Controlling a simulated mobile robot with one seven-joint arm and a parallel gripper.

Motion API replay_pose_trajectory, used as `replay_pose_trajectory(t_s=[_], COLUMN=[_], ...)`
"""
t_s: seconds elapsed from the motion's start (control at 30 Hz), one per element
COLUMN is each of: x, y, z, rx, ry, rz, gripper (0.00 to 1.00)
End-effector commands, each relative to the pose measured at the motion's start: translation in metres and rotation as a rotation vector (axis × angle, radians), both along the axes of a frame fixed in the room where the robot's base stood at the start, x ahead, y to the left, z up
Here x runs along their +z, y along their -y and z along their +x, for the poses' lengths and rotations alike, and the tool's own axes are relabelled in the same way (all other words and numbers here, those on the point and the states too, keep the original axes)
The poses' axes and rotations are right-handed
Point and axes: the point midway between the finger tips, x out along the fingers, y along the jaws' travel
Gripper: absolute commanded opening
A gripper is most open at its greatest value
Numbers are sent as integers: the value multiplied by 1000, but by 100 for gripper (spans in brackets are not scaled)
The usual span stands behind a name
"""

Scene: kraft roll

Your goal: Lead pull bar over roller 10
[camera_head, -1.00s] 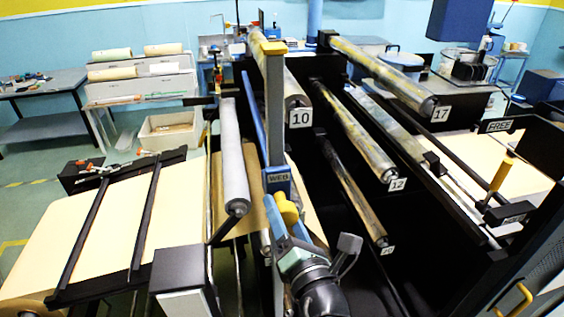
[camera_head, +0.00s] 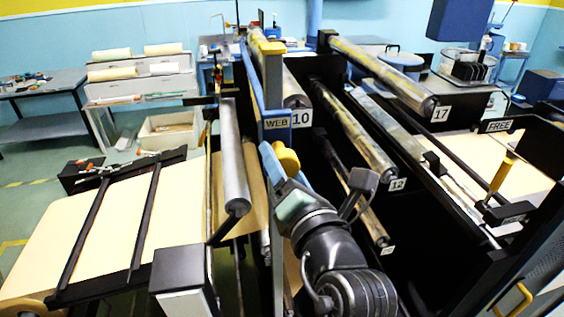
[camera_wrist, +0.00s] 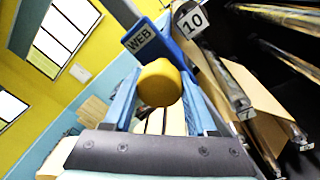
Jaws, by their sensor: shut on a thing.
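The pull bar's blue end block (camera_head: 277,124), labelled WEB, sits on an upright post, with a blue bar (camera_head: 252,82) running back from it. My gripper (camera_head: 277,158) is shut on the yellow knob (camera_head: 290,160) below the block. In the wrist view the knob (camera_wrist: 158,83) lies between my two blue fingers (camera_wrist: 160,105), under the WEB block (camera_wrist: 150,40). Roller 10 (camera_head: 292,88) is just right of the post, its tag (camera_head: 301,118) about level with the block in the head picture. In the wrist view the 10 tag (camera_wrist: 191,20) is right of the block. The post partly hides the roller.
A grey roller (camera_head: 232,160) lies left of the post. Roller 12 (camera_head: 355,130) and roller 17 (camera_head: 385,75) lie to the right. A brown sheet (camera_head: 255,165) hangs behind the post. A pale web table (camera_head: 175,210) stands at left.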

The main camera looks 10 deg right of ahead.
Motion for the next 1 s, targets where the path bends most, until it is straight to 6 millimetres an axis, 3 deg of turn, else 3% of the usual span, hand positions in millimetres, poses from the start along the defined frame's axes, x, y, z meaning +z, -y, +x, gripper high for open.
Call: replay_pose_trajectory(t_s=[0.6,1.0], x=[44,50], y=[20,23], z=[0,0], rx=[-1,-4], ry=[7,5], rz=[0,1], gripper=[0,0])
